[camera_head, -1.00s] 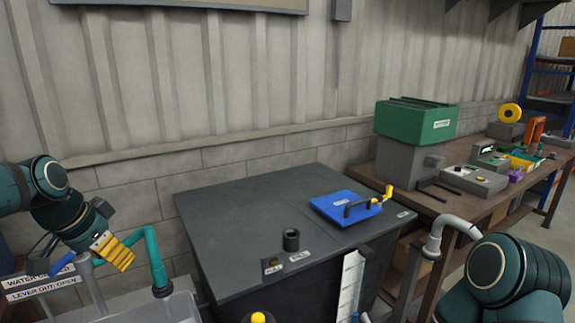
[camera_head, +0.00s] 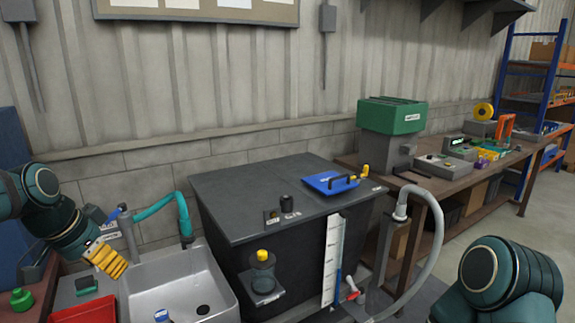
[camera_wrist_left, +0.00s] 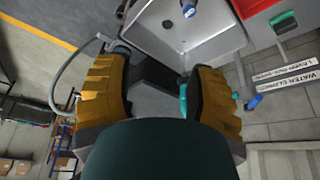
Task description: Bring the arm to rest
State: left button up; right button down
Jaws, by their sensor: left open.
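My left arm comes in from the left in the head view. Its yellow-fingered left gripper (camera_head: 106,262) hangs at the left side of the grey sink (camera_head: 175,285), in front of the teal tap (camera_head: 165,207). In the left wrist view the left gripper (camera_wrist_left: 158,88) has its two yellow fingers wide apart with nothing held between them. The sink basin (camera_wrist_left: 185,40) lies beyond the fingers there. My right arm (camera_head: 505,280) shows only as a dark teal link at the lower right, and its gripper is out of view.
A dark tank (camera_head: 250,185) with a blue hatch (camera_head: 325,186) stands right of the sink. A grey hose (camera_head: 436,225) curves beside it. A workbench (camera_head: 470,178) carries a green-topped machine (camera_head: 390,116). A red tray (camera_head: 85,310) is at the lower left.

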pick_arm(q)
jog(key=d+f+n, duration=0.1)
jog(key=d+f, duration=0.3)
jog(key=f, duration=0.5)
jog(key=w+d+f+n+g+h, duration=0.1)
jog(key=d+f, duration=0.4)
jog(key=f, duration=0.3)
jog(key=d+f+n, duration=0.1)
jog(key=d+f, duration=0.3)
jog(key=f, duration=0.5)
jog(key=s+d+f+n+g, duration=0.1)
jog(key=s+d+f+n, duration=0.2)
jog(key=s+d+f, duration=0.8)
jog(key=s+f, duration=0.3)
jog(key=f, duration=0.1)
jog(key=shift+h, duration=0.4)
jog(key=shift+f, duration=0.1)
jog(key=shift+c, duration=0.2)
